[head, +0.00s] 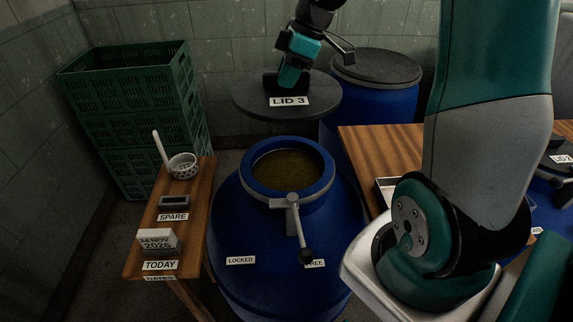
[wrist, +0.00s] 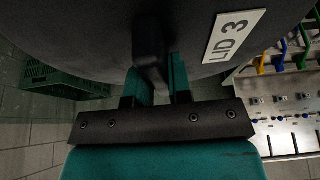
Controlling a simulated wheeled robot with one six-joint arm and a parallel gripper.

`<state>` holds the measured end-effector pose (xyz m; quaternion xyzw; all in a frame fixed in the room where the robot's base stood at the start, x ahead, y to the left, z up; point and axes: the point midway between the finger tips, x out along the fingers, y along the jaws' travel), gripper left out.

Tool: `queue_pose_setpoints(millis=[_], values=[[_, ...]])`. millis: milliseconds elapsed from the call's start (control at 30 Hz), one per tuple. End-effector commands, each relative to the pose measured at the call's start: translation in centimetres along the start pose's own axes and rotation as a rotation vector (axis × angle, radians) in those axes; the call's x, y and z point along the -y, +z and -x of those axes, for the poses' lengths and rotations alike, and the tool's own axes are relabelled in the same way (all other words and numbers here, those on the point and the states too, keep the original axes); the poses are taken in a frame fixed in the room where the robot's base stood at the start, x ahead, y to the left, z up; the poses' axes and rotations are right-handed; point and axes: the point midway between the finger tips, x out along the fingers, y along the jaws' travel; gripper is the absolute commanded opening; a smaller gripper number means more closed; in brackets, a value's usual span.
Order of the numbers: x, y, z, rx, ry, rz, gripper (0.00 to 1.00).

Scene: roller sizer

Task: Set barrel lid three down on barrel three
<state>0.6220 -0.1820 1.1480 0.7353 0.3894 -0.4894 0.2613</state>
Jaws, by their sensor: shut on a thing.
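Barrel lid three (head: 250,103) is a dark round lid with a "LID 3" label, held in the air above and slightly behind the barrel's mouth. My gripper (head: 284,80) is shut on the lid's raised handle; in the wrist view the fingers (wrist: 153,88) clasp the dark handle, and the lid (wrist: 75,40) fills the top. The blue barrel (head: 235,215) below is open, with brownish contents showing inside its rim. A grey clamp lever (head: 295,215) at its front points down towards the right, near a partly covered "FREE" label (head: 318,264); "LOCKED" (head: 240,260) is at left. No barrel number is visible.
A covered blue barrel (head: 375,100) is behind right, beside a wooden table (head: 375,150).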

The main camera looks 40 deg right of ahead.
Motion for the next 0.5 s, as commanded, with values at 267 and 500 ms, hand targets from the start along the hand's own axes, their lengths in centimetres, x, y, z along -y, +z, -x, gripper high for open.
queue_pose_setpoints(millis=[267, 500], values=[[0.2, 2.7, -6.8, 0.002, -0.012, -0.002, 0.00], [0.2, 5.0, -12.2, 0.002, -0.008, -0.002, 0.00]])
